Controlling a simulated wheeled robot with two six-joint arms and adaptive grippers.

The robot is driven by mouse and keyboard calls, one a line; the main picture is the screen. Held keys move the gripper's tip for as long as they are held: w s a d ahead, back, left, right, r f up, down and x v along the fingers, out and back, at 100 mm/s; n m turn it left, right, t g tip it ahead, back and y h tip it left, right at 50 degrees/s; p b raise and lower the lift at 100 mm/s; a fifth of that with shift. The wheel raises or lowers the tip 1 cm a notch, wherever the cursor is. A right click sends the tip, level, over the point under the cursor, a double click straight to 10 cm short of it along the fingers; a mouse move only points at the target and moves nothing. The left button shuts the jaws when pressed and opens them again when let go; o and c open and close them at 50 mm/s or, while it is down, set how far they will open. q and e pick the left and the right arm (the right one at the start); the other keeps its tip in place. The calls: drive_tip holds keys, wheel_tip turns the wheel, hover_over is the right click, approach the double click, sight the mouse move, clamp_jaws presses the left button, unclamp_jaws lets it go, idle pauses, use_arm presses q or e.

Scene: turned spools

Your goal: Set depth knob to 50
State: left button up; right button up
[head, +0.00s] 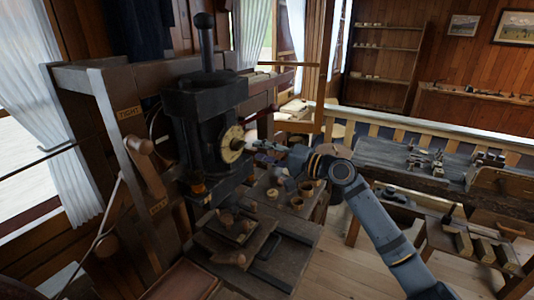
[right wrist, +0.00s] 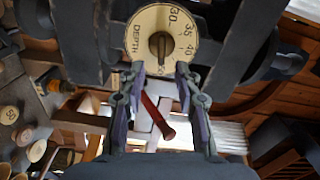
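The depth knob is a round cream dial (head: 231,144) on the front of the dark machine (head: 205,105). In the right wrist view the dial (right wrist: 162,22) shows the word DEPTH and the numbers 30, 35 and 40, with part of another number at its lower edge. A small dark grip bar (right wrist: 159,44) stands at its middle, roughly upright in that view. I cannot tell its exact setting. My right gripper (head: 254,146) is close in front of the dial. Its fingers (right wrist: 160,74) are apart, with nothing between them, tips near the dial's lower edge. My left gripper is not in view.
A lever with a wooden handle (head: 140,146) is left of the machine. Wooden pieces lie on a tray (head: 232,240) below it, and several small round pieces (head: 297,203) stand to its right. A workbench (head: 385,160) is at the right. Floor (head: 350,262) shows between.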

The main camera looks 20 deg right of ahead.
drive_tip(key=shift+v, duration=1)
